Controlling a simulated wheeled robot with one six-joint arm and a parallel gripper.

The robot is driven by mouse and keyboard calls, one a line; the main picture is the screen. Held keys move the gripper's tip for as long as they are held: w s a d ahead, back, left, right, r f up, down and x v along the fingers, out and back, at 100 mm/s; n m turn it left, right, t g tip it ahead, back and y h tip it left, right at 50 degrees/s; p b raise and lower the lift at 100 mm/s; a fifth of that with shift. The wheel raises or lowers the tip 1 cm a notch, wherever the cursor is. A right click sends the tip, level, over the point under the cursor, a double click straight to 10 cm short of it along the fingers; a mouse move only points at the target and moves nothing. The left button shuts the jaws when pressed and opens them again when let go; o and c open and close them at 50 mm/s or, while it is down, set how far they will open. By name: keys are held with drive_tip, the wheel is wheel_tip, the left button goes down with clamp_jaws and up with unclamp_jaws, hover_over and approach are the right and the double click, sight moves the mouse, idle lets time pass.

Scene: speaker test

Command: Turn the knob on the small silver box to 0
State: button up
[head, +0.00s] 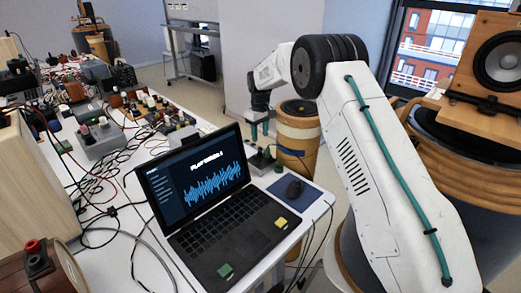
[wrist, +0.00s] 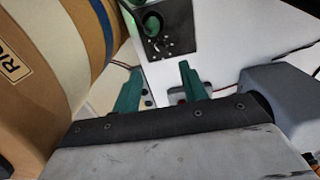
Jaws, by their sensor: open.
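My gripper (head: 259,131) is above the box in the head view, with green fingers pointing down. In the wrist view my gripper (wrist: 158,82) is open with nothing between its fingers, and the box lies beyond the fingertips. The knob's scale and setting are too small to read.
An open laptop (head: 235,225), a mouse (head: 294,188) and its blue pad (head: 304,202) are on the table in front of the box. A brown drum (head: 298,140) stands just behind the table edge. Cables and several other knobbed boxes (head: 100,139) crowd the left.

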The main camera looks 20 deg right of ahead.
sight(260, 151)
wheel_tip(260, 151, down, 8)
drive_tip(key=shift+r, duration=0.1)
idle(0.4)
drive_tip(key=shift+c, duration=0.3)
clamp_jaws()
